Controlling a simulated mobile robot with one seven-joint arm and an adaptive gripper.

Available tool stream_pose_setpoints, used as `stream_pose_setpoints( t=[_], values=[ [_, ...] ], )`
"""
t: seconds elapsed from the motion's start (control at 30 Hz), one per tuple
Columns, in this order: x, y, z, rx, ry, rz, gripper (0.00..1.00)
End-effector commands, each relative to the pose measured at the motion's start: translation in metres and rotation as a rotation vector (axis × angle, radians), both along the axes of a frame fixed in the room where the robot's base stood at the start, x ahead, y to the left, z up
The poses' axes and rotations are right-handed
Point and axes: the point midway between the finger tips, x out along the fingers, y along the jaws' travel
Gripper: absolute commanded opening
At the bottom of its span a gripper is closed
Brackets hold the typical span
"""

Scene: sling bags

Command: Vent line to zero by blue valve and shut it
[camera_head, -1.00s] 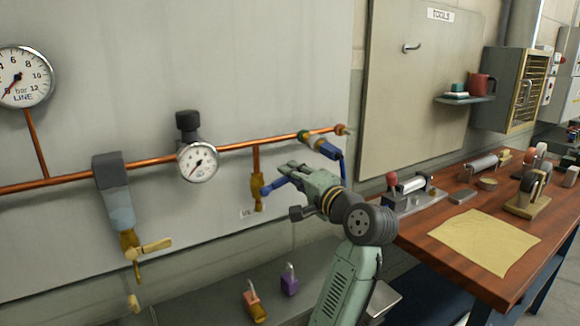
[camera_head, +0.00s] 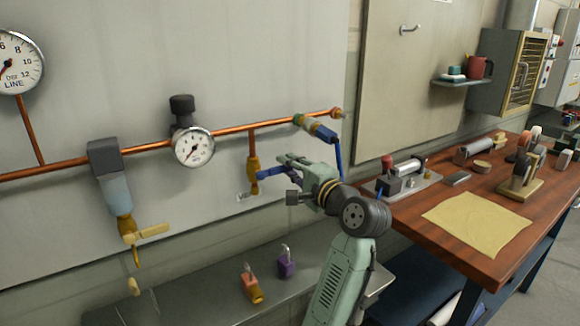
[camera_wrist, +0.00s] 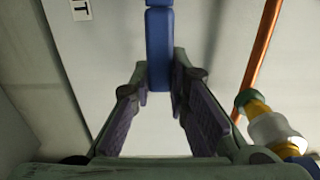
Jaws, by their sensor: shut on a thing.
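The blue valve is a brass body (camera_head: 253,177) below a short copper drop from the copper line (camera_head: 225,131). Its blue handle (camera_head: 268,172) sticks out sideways to the right, across the drop. My gripper (camera_head: 284,167) is at the handle's outer end and shut on it. In the wrist view the blue handle (camera_wrist: 159,45) runs up from between the fingers (camera_wrist: 160,88).
Another valve with a blue handle (camera_head: 320,131) hangs at the line's right end, close above my gripper. Padlocks (camera_head: 252,282) stand on the shelf below. A wooden workbench (camera_head: 500,245) is at right.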

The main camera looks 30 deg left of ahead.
Motion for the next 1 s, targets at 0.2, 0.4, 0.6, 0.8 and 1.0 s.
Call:
stream_pose_setpoints(
  t=[0.2,0.4,0.6,0.8,1.0],
  values=[
    [0.001,-0.001,-0.002,-0.002,0.004,-0.001,0.25],
    [0.000,0.000,-0.001,-0.002,0.002,0.000,0.37],
    [0.000,0.000,-0.001,-0.003,0.002,0.000,0.37],
    [-0.004,-0.010,-0.001,-0.003,0.001,-0.002,0.37],
    [-0.024,-0.043,-0.001,-0.003,-0.001,-0.004,0.37]
  ],
)
